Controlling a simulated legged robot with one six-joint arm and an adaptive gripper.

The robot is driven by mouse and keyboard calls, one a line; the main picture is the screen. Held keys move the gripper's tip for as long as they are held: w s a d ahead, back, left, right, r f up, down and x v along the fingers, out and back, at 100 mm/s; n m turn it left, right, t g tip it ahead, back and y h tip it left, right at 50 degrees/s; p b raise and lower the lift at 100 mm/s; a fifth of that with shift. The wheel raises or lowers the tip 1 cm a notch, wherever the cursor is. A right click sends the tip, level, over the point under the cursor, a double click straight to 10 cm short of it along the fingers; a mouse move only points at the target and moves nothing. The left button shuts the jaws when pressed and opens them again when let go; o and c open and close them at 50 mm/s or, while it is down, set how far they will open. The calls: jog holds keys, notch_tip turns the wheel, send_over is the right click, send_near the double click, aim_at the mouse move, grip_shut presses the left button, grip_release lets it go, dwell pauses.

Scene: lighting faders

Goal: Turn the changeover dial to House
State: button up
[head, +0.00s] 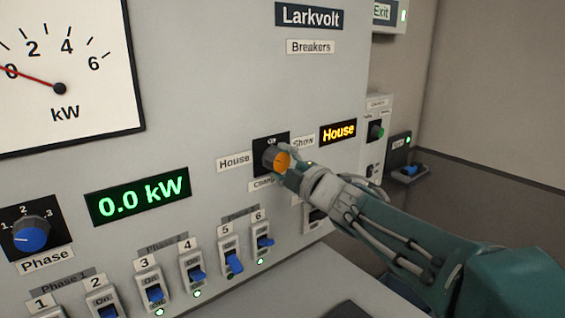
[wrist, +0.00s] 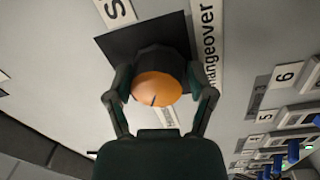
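The changeover dial (head: 276,158) is a dark knob with an orange face, set on a black square plate on the panel. In the wrist view its orange face (wrist: 157,89) carries a short dark line on the side away from the "S" label. The House label (head: 234,161) is left of the dial and the Show label (head: 303,142) is right of it. The display (head: 338,132) beside it reads "House" in amber. My gripper (head: 284,160) reaches in from the right. In the wrist view its fingers (wrist: 160,80) are on both sides of the knob and appear to touch it.
Breaker switches (head: 233,260) with blue levers line the panel below. The blue phase dial (head: 32,235) and a green "0.0 kW" display (head: 138,194) are at left. The kW meter (head: 62,75) needle is near 0. A box with a green button (head: 376,130) is behind at right.

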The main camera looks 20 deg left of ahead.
jog(key=shift+o, duration=0.9)
jog(key=shift+a+f, duration=0.15)
jog(key=shift+s+d, duration=0.1)
jog(key=shift+d, duration=0.15)
jog(key=v, duration=1.1)
jog(key=shift+s+d, duration=0.15)
jog(key=shift+d, duration=0.05)
